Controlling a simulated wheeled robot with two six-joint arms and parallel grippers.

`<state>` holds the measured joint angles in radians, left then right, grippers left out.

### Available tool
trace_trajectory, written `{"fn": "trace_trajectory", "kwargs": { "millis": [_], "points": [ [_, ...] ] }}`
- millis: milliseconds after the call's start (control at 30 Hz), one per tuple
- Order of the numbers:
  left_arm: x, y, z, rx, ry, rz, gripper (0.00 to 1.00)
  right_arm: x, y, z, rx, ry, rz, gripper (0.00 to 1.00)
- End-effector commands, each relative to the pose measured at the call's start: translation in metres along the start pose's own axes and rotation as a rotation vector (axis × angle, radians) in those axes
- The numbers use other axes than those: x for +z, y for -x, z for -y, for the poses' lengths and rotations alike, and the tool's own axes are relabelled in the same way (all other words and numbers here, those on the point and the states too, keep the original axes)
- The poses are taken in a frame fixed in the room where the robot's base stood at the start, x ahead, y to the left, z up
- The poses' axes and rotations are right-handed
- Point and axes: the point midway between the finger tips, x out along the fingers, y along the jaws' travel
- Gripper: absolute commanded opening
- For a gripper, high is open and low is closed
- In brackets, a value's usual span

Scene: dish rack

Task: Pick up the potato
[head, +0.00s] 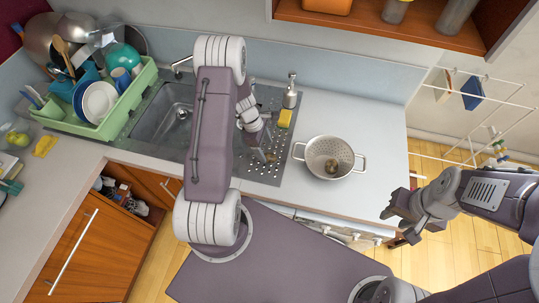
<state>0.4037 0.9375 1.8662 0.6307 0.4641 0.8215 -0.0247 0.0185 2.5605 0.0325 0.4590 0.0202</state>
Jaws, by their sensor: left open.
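A small brown potato (332,166) lies inside a white colander (316,153) with two side handles, which stands on the counter right of the sink. My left gripper (268,142) is open and empty over the ribbed drainboard, left of the colander and apart from it. My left arm hides part of the sink and drainboard. My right gripper (395,222) is at the right, off the counter's front right corner and apart from the colander.
A soap bottle (291,92) and a yellow sponge (285,118) stand behind my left gripper. A green dish rack (132,108) full of dishes is left of the sink (165,118). A wooden shelf (390,22) hangs above. The counter right of the colander is clear.

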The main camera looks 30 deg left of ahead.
Motion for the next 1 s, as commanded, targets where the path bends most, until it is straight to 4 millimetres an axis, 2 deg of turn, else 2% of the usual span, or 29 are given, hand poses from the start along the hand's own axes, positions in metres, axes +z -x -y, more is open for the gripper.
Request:
{"fn": "trace_trajectory", "kwargs": {
  "millis": [167, 300, 400, 667, 767, 900, 933, 1000],
  "points": [
    [0.000, -0.009, 0.001, -0.003, -0.001, 0.001, 0.70, -0.001, 0.005, 0.000, 0.000, 0.000, 0.000, 0.36],
    [-0.002, -0.033, 0.003, -0.005, 0.000, 0.000, 0.70, -0.002, 0.015, 0.000, 0.000, 0.000, 0.000, 0.36],
    [-0.003, -0.048, 0.002, -0.002, -0.002, 0.000, 0.70, -0.002, 0.015, 0.000, 0.000, 0.000, 0.000, 0.36],
    [-0.003, -0.053, 0.001, 0.001, -0.004, -0.001, 0.70, -0.002, 0.015, 0.000, 0.000, 0.000, 0.000, 0.36],
    [-0.003, -0.053, 0.001, 0.000, -0.003, -0.001, 0.45, -0.002, 0.015, 0.000, 0.000, 0.000, 0.000, 0.36],
    [-0.003, -0.053, 0.001, 0.000, -0.003, 0.000, 0.06, -0.002, 0.015, 0.000, 0.000, 0.000, 0.000, 0.36],
    [-0.003, -0.053, 0.001, 0.000, -0.003, 0.000, 0.03, -0.002, 0.015, 0.000, 0.000, 0.000, 0.000, 0.36],
    [-0.003, -0.053, 0.001, 0.000, -0.003, 0.000, 0.03, -0.002, 0.015, 0.000, 0.000, 0.000, 0.000, 0.36]
  ]
}}
